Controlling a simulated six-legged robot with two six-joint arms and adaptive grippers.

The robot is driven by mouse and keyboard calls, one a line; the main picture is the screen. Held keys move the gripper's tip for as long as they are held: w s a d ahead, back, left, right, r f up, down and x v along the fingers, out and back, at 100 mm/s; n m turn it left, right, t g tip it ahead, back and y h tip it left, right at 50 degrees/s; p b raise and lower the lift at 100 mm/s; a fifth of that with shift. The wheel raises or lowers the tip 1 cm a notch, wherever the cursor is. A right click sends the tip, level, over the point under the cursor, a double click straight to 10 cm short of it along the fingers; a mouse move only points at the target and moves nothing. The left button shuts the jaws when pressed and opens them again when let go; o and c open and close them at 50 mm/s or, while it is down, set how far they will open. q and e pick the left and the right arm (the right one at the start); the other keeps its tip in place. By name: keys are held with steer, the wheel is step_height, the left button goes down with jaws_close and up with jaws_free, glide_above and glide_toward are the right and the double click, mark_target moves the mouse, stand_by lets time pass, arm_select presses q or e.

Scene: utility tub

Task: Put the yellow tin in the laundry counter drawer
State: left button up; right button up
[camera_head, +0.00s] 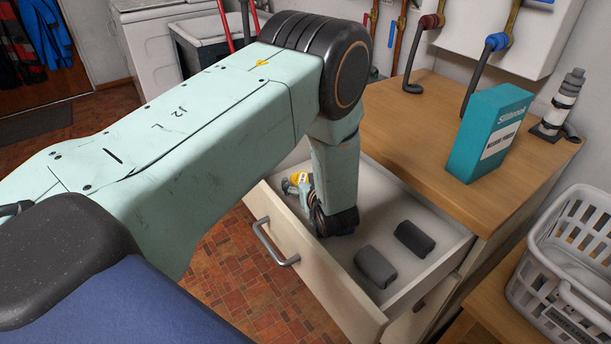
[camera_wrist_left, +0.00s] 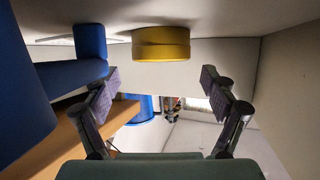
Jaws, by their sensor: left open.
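The yellow tin (camera_wrist_left: 161,43) is a short round tin. In the left wrist view, which looks upside down, it rests on a pale surface that appears to be the drawer floor, beyond my fingertips and apart from them. In the head view a small yellow patch (camera_head: 299,178) beside my left gripper may be the tin, partly hidden by my arm. The laundry counter drawer (camera_head: 308,258) is pulled open. My left gripper (camera_head: 325,214) is down inside it; the left wrist view shows its fingers (camera_wrist_left: 162,82) spread with nothing between them. My right gripper is not seen.
Two dark grey rolled items (camera_head: 395,253) lie in the drawer's right part. A teal box (camera_head: 488,132) stands on the wooden counter (camera_head: 420,130). A white basket (camera_head: 572,262) is at the right. Blue rounded things (camera_wrist_left: 75,72) are close to the tin; I cannot tell what they are.

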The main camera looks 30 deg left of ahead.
arm_select(q)
steer(key=p+v, duration=0.7)
steer(key=v, duration=0.4)
steer(key=shift+r, duration=0.3)
steer(key=shift+d, duration=0.15)
